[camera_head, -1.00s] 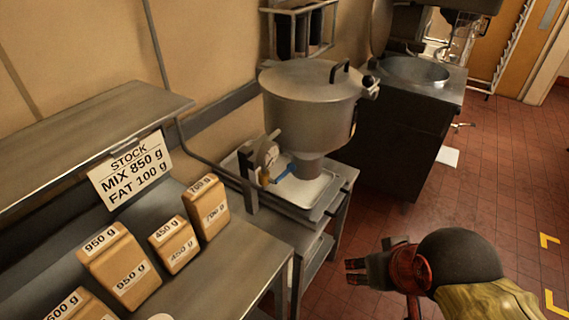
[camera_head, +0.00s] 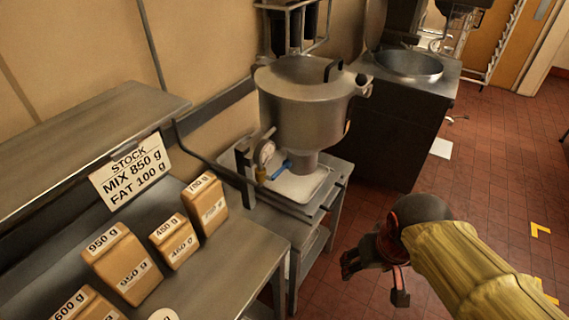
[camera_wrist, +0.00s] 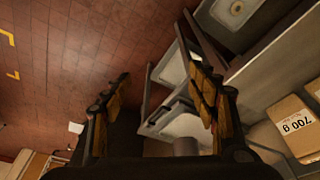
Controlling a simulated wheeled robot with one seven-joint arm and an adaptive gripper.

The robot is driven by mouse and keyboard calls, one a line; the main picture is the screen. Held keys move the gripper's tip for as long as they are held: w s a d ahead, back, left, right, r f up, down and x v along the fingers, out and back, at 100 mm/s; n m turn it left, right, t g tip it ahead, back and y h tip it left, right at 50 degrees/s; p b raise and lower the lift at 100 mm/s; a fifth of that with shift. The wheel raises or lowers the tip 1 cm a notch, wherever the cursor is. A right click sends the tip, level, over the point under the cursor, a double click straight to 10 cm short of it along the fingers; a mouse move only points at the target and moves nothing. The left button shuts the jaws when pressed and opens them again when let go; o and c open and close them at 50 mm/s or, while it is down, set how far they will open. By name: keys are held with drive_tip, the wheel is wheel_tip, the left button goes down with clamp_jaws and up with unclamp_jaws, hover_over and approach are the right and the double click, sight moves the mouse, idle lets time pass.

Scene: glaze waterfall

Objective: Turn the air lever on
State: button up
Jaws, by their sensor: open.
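The hopper stands on a metal stand (camera_head: 322,198) by the wall. The frames do not label the blue lever as the air lever. My gripper (camera_head: 374,277) is open and empty, in front of and to the right of the stand, well apart from the lever. In the wrist view its two fingers (camera_wrist: 158,95) are spread, with floor and metal furniture beyond. I cannot make out the lever there.
A metal counter at the left holds labelled blocks (camera_head: 122,262) and a stock sign (camera_head: 130,170). A dark cabinet with a round basin (camera_head: 408,66) stands behind the hopper. The red tiled floor (camera_head: 490,180) at the right is mostly clear.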

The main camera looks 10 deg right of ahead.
drive_tip(key=w+d+f+n+t+p, duration=0.1)
drive_tip(key=w+d+f+n+p, duration=0.15)
drive_tip(key=w+d+f, duration=0.45)
drive_tip(key=w+d+f+n+p, duration=0.2)
drive_tip(key=w+f+p, duration=0.2)
drive_tip(key=w+f, duration=0.7)
drive_tip(key=n+t+y, duration=1)
drive_tip(key=n+y, duration=0.1)
drive_tip(key=y, duration=0.1)
approach(285, 168)
drive_tip(key=w+a+f, duration=0.1)
drive_tip(key=w, duration=0.2)
drive_tip(key=x, duration=0.8)
drive_tip(key=shift+f, duration=0.15)
drive_tip(key=c, duration=0.3)
